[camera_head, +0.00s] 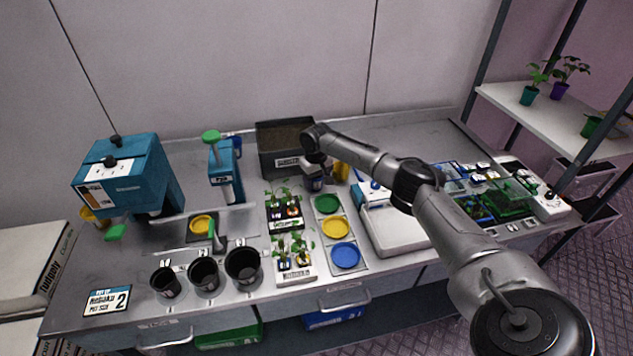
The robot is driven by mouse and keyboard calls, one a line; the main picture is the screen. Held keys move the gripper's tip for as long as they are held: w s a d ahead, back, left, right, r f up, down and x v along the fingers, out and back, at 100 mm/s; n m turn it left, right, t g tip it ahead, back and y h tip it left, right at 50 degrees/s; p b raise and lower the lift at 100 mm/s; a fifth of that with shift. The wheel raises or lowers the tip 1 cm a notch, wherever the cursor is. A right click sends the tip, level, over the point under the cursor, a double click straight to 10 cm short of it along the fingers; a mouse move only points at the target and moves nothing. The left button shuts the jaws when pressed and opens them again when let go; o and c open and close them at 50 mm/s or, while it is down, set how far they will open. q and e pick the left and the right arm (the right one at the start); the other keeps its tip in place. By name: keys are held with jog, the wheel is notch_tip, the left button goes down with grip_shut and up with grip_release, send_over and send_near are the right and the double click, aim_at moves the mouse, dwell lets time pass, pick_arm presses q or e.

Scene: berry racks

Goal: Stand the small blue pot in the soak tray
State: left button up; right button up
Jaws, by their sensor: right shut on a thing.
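My right gripper (313,185) hangs down over the bench, just in front of the dark soil bin. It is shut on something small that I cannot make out. A yellow object (341,172) is close to the right of the gripper, partly behind the arm; whether they touch is unclear. A pale, shallow tray (398,234), which looks like the soak tray, lies right of centre, partly covered by my right arm. A small blue item (236,142) shows behind the teal press; I cannot tell if it is a pot. My left gripper is out of view.
The soil bin (285,157) stands at the back. Two seedling trays, green, yellow and blue saucers (345,256), and several black pots (243,268) fill the middle front. A teal machine (125,178) is left. Seedling trays (506,203) and a white device are right.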

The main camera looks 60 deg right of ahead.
jog(key=shift+d, duration=0.1)
jog(key=o, duration=0.9)
jog(key=shift+f, duration=0.15)
jog(key=shift+r, duration=0.35)
notch_tip(320, 180, up, 10)
jog(key=p, duration=0.2)
jog(key=shift+r, duration=0.2)
jog(key=shift+o, duration=0.6)
jog(key=shift+r+p, duration=0.3)
jog(key=shift+r, duration=0.3)
